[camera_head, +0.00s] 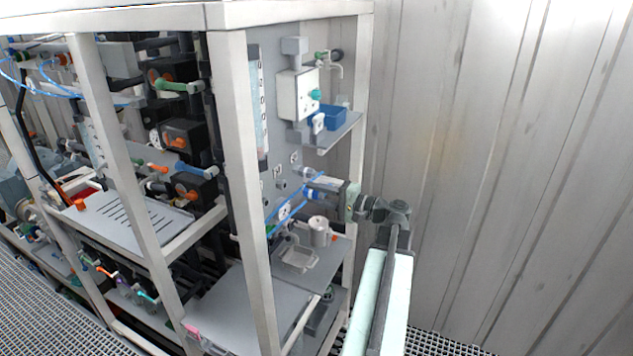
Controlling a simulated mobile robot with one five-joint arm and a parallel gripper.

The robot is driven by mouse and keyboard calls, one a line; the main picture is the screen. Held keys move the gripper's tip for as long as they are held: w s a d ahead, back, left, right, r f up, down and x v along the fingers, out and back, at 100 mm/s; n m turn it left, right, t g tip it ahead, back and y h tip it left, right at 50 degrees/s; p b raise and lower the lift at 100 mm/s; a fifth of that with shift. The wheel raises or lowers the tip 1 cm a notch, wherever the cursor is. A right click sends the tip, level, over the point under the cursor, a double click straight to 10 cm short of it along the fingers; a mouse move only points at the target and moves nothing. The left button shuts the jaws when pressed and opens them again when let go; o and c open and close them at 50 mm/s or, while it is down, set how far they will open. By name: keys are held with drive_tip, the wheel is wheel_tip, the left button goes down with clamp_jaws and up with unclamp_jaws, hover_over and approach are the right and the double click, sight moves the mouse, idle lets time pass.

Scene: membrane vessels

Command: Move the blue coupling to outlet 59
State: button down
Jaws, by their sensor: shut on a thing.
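My gripper (321,188) reaches in from the right to the grey panel at the end of the rack. It is shut on the blue coupling (311,194), a small blue piece at its fingertips, close to the panel. A thin blue hose (287,217) loops below and left of it. Small outlets with white number tags (295,157) sit on the panel left of and above my gripper. The numbers are too small to read, so I cannot tell which is outlet 59. The fingers partly hide the coupling and the panel behind it.
A blue bin (331,117) stands on a small shelf above my gripper. A grey jug (319,231) and a shallow tray (297,257) rest on the lower shelf. A white frame post (246,180) stands left of the panel. A corrugated wall (480,150) closes the right side.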

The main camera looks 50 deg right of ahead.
sight(285, 186)
drive_tip(key=shift+f, duration=0.1)
drive_tip(key=shift+x, duration=2.95)
drive_tip(key=shift+w+a, duration=0.15)
drive_tip(key=shift+w, duration=0.4)
drive_tip(key=c, duration=0.9)
unclamp_jaws()
drive_tip(key=v, duration=0.8)
